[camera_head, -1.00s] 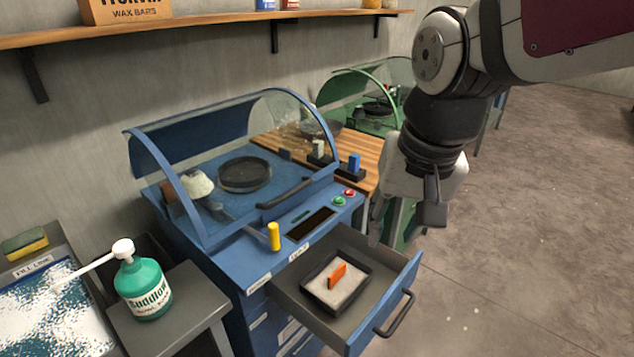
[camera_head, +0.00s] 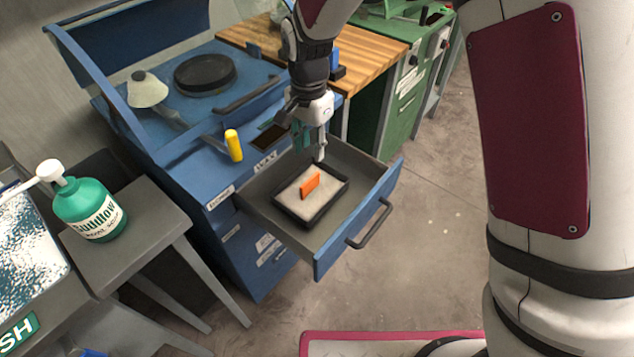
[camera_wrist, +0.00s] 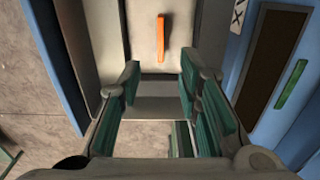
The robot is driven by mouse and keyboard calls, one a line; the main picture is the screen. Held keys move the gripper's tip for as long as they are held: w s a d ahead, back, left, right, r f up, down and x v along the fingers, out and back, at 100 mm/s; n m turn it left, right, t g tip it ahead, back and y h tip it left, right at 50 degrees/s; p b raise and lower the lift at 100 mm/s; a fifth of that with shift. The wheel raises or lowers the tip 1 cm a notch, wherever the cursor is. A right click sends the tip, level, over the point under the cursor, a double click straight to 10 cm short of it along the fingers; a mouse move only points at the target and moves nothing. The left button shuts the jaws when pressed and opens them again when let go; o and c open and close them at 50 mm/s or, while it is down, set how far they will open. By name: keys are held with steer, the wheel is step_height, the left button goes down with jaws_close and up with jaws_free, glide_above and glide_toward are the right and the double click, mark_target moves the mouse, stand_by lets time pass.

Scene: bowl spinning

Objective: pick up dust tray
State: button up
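The dust tray (camera_head: 282,208) is a dark, shallow tray filled with pale dust, lying in the open drawer (camera_head: 257,207) of the blue machine. An orange upright piece (camera_head: 310,183) stands in the middle of it like a handle. My gripper (camera_head: 316,155) is above the back of the drawer, pointing down, near the tray's far edge. In the wrist view my gripper (camera_wrist: 157,80) has its two green-padded fingers wide apart with nothing between them. The orange piece (camera_wrist: 161,38) shows ahead of the fingertips, with the pale dust around it.
The drawer front (camera_head: 362,225) carries a dark handle (camera_head: 370,224). A yellow knob (camera_head: 234,145) stands on the machine's front edge, left of my gripper. A green bottle (camera_head: 90,208) stands on a grey side table (camera_head: 150,235). Floor right of the drawer is clear.

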mark_target(310, 179)
step_height(310, 179, down, 7)
steer(key=shift+f, duration=0.1)
steer(key=shift+a+f, duration=0.1)
steer(key=shift+f, duration=2.9)
jaws_close()
